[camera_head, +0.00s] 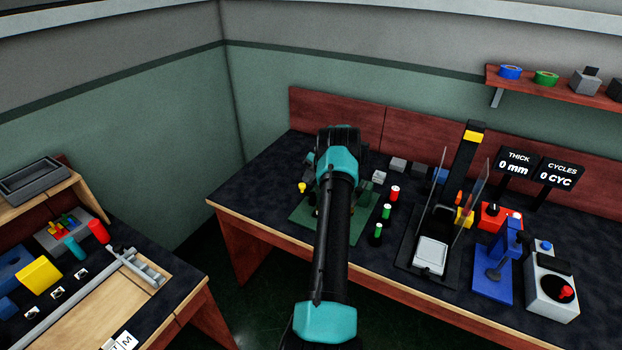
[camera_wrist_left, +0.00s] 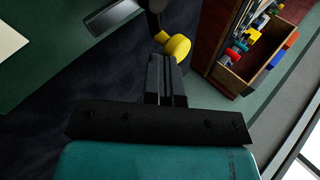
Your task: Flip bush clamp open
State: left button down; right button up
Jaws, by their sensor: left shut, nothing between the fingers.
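A clamp with a yellow knob (camera_head: 302,187) stands at the left of a green mat (camera_head: 299,228) on the dark bench; my arm hides most of it. I take it for the bush clamp. In the left wrist view the yellow knob (camera_wrist_left: 177,47) ends a dark lever (camera_wrist_left: 155,16), and a grey flat piece (camera_wrist_left: 112,15) lies beside it. My left gripper (camera_wrist_left: 166,62) is shut and empty, its tips right at the knob; I cannot tell whether they touch. In the head view my wrist hides the fingers. My right gripper is out of view.
Red and green cylinders (camera_head: 386,211) stand right of my arm. A black fixture with clear guards (camera_head: 482,190), a blue press (camera_head: 491,285) and a white box with a red knob (camera_head: 553,287) stand further right. A wooden bin (camera_wrist_left: 268,60) of coloured items shows in the wrist view.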

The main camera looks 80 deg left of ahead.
pick_arm(q)
jog(key=shift+s, duration=0.2)
dwell(0.6)
jog(key=a+v, duration=0.1)
jog(key=v, duration=0.9)
jog(key=shift+s, duration=0.45)
jog(key=shift+a, duration=0.1)
dwell(0.3)
